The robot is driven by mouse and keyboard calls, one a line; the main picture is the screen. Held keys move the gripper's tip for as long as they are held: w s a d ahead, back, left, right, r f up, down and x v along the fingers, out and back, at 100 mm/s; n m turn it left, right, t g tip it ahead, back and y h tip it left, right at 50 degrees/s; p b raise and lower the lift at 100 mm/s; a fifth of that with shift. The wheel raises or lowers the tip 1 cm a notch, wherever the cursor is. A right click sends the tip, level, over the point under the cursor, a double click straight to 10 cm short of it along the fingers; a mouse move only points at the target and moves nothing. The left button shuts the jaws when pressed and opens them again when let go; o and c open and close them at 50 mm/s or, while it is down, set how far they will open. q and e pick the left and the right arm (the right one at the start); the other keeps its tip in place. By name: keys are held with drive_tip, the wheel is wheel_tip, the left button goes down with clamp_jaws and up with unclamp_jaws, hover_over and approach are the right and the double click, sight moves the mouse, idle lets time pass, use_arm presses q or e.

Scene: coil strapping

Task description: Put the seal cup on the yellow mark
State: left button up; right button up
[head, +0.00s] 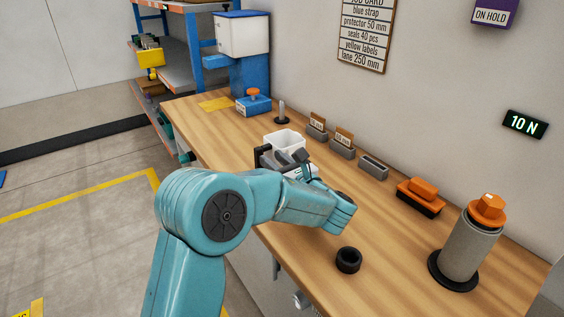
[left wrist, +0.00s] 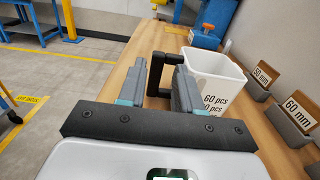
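The seal cup (head: 287,140) is a white square cup with a black side handle, upright on the wooden bench. In the left wrist view the cup (left wrist: 214,80) shows printed "60 pcs" and "40 pcs" style text, and its handle (left wrist: 153,76) faces left. My left gripper (left wrist: 160,82) is open, with the handle's upright bar between its fingers and a gap visible. In the head view the left gripper (head: 290,158) partly hides the cup's near side. The yellow mark (head: 216,103) is a flat patch farther back on the bench. My right gripper is not in view.
A blue block with an orange top (head: 254,103) sits just right of the mark, and a short post (head: 281,113) stands behind the cup. Card holders (head: 342,146) line the wall side. A black ring (head: 348,260) and a grey cylinder (head: 470,245) are nearer.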

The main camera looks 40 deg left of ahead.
sight(259, 164)
use_arm(q)
drive_tip(key=f, duration=0.2)
drive_tip(key=a+f, duration=0.1)
drive_tip(key=f, duration=0.2)
drive_tip(key=shift+a+f, duration=0.1)
drive_tip(key=x, duration=0.6)
drive_tip(key=shift+w+a+f, duration=0.15)
drive_tip(key=shift+w+a, duration=0.05)
drive_tip(key=shift+a, duration=0.15)
drive_tip(key=shift+c, duration=0.3)
clamp_jaws()
